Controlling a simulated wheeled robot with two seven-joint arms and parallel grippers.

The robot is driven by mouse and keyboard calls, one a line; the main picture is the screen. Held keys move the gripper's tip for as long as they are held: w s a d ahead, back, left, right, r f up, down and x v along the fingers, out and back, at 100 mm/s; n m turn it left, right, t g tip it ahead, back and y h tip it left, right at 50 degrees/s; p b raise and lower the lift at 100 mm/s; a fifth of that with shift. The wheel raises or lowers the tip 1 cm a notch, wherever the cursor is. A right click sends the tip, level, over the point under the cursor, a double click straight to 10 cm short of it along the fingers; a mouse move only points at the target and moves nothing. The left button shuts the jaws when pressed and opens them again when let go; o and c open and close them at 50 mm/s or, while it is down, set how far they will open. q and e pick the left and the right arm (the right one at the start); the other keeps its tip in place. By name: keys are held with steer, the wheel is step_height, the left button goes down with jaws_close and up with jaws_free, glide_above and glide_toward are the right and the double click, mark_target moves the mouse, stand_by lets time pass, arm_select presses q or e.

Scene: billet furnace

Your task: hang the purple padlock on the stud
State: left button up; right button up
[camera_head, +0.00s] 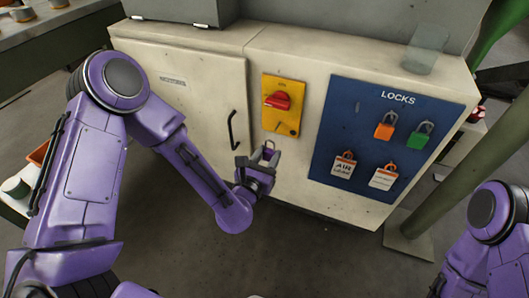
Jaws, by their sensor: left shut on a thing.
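My left gripper (267,156) is in front of the pale cabinet, below the yellow switch plate and left of the blue board. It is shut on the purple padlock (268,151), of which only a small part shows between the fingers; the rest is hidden. The blue LOCKS board (333,150) is on the cabinet front at the right. A small stud (357,107) shows at its upper left, with nothing hanging on it. The padlock is apart from the board. My right gripper is out of the picture.
An orange padlock (384,131), a green padlock (420,136) and two tags (343,169) hang on the board. A red rotary switch (278,101) sits on the yellow plate (282,121). A black door handle (233,131) sticks out left of it. A green post (450,160) stands right.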

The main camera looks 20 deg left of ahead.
mark_target(280, 131)
arm_select(q)
steer(key=shift+w+r, duration=0.1)
steer(key=shift+r, duration=0.05)
steer(key=shift+a, duration=0.1)
steer(key=shift+w+a, duration=0.35)
steer(key=shift+w, duration=0.25)
steer(key=shift+w+d+f, duration=0.1)
steer(key=shift+w+f, duration=0.1)
steer(key=shift+w, duration=1.15)
steer(key=shift+w+d+f, duration=0.1)
steer(key=shift+w+f, duration=0.05)
steer(key=shift+w, duration=1.2)
steer(key=shift+w+f+b, duration=0.4)
steer(key=shift+w+b, duration=0.1)
steer(key=shift+w, duration=0.25)
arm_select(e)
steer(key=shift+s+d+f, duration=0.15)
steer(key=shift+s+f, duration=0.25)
arm_select(q)
steer(key=o, duration=1.1)
steer(key=shift+o, duration=0.2)
